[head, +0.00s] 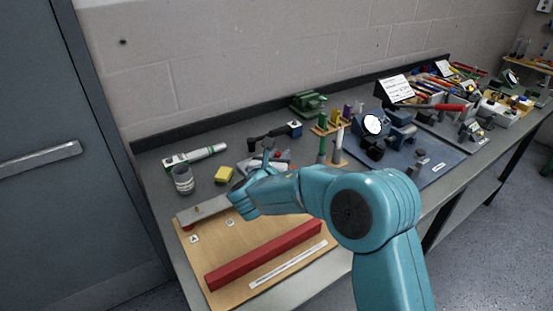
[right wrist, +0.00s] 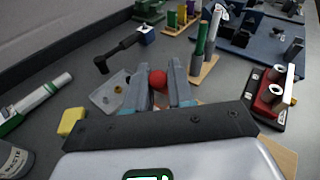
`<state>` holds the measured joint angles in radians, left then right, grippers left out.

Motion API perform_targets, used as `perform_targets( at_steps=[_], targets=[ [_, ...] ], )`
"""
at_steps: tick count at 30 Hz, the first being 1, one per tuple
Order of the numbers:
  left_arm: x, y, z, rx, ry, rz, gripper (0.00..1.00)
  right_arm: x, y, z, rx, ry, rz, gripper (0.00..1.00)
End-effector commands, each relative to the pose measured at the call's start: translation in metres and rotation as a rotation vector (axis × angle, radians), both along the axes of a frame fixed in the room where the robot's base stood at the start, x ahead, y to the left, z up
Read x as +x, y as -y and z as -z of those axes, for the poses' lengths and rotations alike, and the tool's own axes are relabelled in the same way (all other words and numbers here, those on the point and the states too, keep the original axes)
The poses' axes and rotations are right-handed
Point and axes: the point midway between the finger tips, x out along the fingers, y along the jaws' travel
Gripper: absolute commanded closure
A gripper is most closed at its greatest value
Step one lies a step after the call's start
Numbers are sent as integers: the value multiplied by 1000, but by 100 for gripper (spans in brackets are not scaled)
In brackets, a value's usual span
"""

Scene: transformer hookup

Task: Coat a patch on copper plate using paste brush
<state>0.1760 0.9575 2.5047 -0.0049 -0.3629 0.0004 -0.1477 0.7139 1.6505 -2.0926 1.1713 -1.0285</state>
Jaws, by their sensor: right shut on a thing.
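My right gripper (head: 268,158) is above the bench, behind the wooden board. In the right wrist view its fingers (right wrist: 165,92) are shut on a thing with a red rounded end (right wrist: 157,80). The rest of that thing is hidden, so I cannot tell whether it is the paste brush. A flat grey metal bar (head: 220,203) lies along the board's back edge, with a small copper-coloured spot near its left end. I cannot pick out a copper plate for sure. My left gripper is not in view.
The wooden board (head: 190,250) carries a long red bar (head: 265,254). A black tool (head: 268,138) lies beyond the gripper. A rack with upright sticks (head: 338,158) is to the right.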

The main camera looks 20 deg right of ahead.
Motion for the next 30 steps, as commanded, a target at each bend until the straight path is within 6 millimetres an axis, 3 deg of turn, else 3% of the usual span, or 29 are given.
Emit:
perform_targets(
  at_steps=[5, 18, 30],
  targets=[
    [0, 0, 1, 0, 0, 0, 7, 0, 2, 0, 0, 0, -1, 100],
    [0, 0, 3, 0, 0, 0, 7, -2, -15, 1, 0, -1, -2, 100],
    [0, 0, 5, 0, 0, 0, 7, 0, -4, 0, 0, 0, 1, 100]
  ],
)
